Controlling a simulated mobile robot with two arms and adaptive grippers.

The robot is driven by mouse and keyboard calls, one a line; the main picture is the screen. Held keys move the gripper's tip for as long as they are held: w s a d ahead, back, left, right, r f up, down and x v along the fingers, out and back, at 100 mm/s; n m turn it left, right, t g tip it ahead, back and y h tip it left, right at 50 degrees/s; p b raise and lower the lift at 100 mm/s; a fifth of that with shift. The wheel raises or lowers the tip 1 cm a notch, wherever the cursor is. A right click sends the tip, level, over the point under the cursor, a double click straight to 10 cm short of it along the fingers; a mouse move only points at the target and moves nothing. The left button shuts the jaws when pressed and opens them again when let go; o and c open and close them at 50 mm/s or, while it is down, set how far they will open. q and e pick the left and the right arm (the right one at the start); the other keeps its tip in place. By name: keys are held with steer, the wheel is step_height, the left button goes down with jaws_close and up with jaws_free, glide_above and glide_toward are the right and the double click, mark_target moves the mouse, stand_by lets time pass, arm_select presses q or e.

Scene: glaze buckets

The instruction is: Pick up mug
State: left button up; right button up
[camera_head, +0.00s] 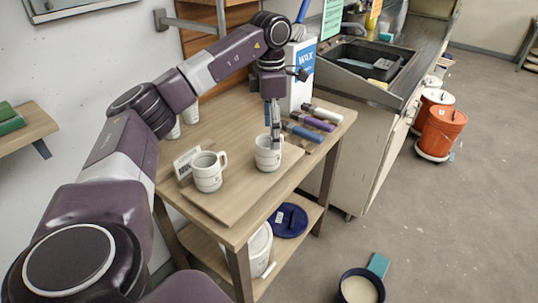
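A white mug (264,157) stands upright near the front right of a wooden table. My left gripper (273,137) points down at this mug, with its fingers at the rim. I cannot tell whether the fingers touch or grip it, or how far apart they are. A second white mug (208,173) with its handle to the right stands to the left of it. More white cups (190,113) stand at the back left, partly hidden by my arm. My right gripper is not in view.
The wooden table (229,215) has a small white sign (186,161) beside the second mug. Below are a white bucket (259,249) and blue lid (290,220).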

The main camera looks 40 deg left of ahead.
mark_target(270, 151)
arm_select(q)
steer(key=f, duration=0.2)
steer(key=f+p, duration=0.1)
steer(key=f, duration=0.3)
steer(key=shift+s+a+f+p, duration=0.25)
steer(key=shift+p, duration=0.15)
steer(key=shift+f, duration=0.55)
steer(key=shift+w, duration=0.1)
steer(key=c, duration=1.5)
